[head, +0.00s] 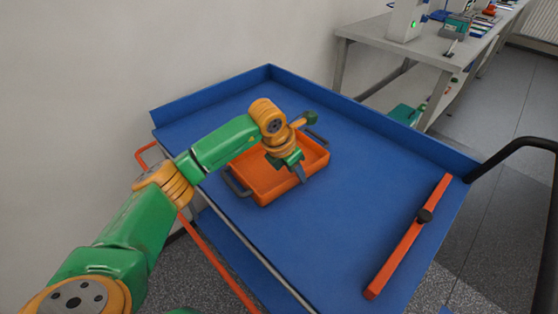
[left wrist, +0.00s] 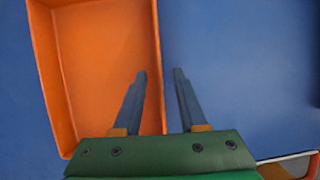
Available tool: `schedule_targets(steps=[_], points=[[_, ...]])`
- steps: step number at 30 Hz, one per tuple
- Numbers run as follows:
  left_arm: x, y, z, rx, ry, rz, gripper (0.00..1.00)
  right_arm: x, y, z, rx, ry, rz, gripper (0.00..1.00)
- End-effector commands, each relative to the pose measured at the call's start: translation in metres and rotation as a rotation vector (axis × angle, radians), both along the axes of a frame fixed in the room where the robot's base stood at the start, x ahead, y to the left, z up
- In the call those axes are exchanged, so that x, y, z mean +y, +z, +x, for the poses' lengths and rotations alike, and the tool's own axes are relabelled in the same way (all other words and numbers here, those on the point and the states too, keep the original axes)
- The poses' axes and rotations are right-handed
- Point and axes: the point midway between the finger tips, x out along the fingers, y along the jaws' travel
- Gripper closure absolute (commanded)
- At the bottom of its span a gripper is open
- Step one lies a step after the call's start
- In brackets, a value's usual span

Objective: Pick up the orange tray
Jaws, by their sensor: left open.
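The orange tray (head: 318,164) lies on the blue cart top, with a dark handle (head: 237,185) at its left end and another (head: 317,136) at its far right end. It looks empty where I can see inside. My left gripper (head: 301,176) is open, pointing down at the tray's near right wall. In the left wrist view the tray (left wrist: 100,60) fills the left side. The open fingers of the gripper (left wrist: 159,74) appear on either side of its right wall, one over the inside, one over the blue surface. How deep they reach is unclear. My right gripper is out of view.
The blue cart top (head: 345,220) has raised edges at the back and right. An orange-red bar with a black knob (head: 408,237) lies along its right side. Free blue surface separates bar and tray. A grey table (head: 440,55) with equipment stands behind; a wall is at left.

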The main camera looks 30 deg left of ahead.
Motion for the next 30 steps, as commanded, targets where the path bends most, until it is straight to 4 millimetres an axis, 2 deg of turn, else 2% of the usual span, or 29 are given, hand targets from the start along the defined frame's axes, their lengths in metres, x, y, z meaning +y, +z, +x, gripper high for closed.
schedule_targets(steps=[4,10,11,15,30], points=[[-0.004,-0.019,0.007,0.000,-0.001,-0.002,0.59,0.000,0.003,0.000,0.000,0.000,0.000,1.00],[-0.005,-0.021,0.008,-0.002,-0.003,-0.002,0.59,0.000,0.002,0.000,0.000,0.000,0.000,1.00],[-0.005,-0.021,0.008,-0.002,-0.003,-0.002,0.61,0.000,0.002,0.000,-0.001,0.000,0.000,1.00],[-0.005,-0.021,0.008,-0.003,-0.003,-0.003,0.99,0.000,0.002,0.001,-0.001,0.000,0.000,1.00],[-0.005,-0.020,0.008,-0.003,-0.003,-0.003,1.00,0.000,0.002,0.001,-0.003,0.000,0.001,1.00]])
